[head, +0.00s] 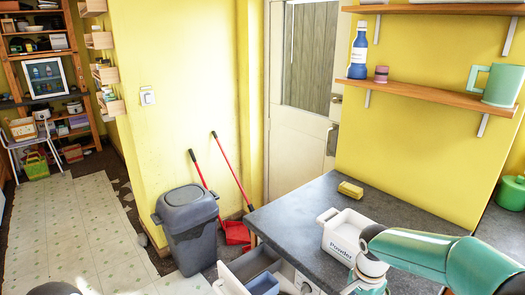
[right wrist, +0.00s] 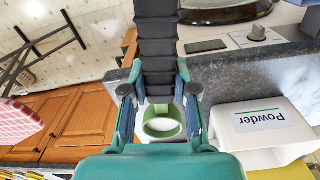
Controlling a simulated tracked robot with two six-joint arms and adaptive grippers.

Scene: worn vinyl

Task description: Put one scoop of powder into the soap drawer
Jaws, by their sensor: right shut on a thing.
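The white powder box (head: 345,232), labelled "Powder", stands on the dark worktop. It also shows upside down at the right of the right wrist view (right wrist: 262,122). My right gripper (right wrist: 160,112) is shut on a light green scoop (right wrist: 162,135), whose round rim shows between the fingers with something pale inside; I cannot tell whether that is powder. In the right wrist view the scoop is to the left of the box, apart from it. The soap drawer (head: 232,280) is pulled out below the worktop edge, with a blue compartment (head: 263,284) in it. My left gripper is not in view.
A yellow sponge (head: 350,189) lies on the worktop (head: 295,207) behind the box. A grey bin (head: 188,225) and a red dustpan (head: 237,232) stand left of the worktop. A shelf (head: 430,93) hangs above, carrying a blue bottle (head: 358,55) and a green mug (head: 502,84).

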